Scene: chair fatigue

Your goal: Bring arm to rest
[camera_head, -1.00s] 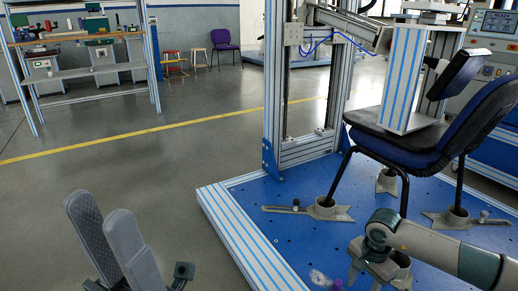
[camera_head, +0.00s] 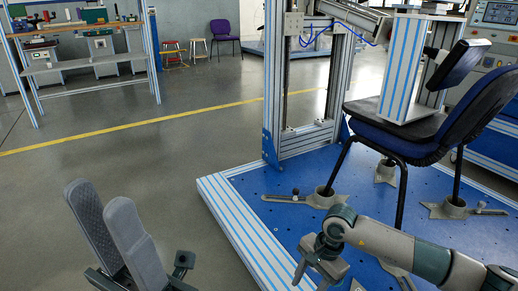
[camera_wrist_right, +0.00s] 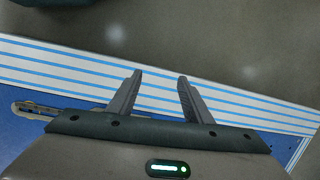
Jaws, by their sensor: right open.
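My right arm (camera_head: 385,240) comes in from the right of the head view, above the blue base plate. Its gripper (camera_head: 312,272) hangs over the plate near the front edge and is partly cut off by the frame. In the right wrist view the right gripper (camera_wrist_right: 160,75) is open and empty, with its fingers apart over the plate's striped edge rail. My left gripper (camera_head: 100,195) shows at the lower left of the head view. Its two grey fingers point up, apart and with nothing between them, over the grey floor.
The blue plate (camera_head: 320,172) with its striped rail (camera_head: 235,230) carries a dark chair (camera_head: 420,130), held by foot clamps (camera_head: 325,197). A metal frame (camera_head: 270,90) rises behind. A workbench (camera_head: 85,65) stands far left. Open floor (camera_head: 150,160) lies between.

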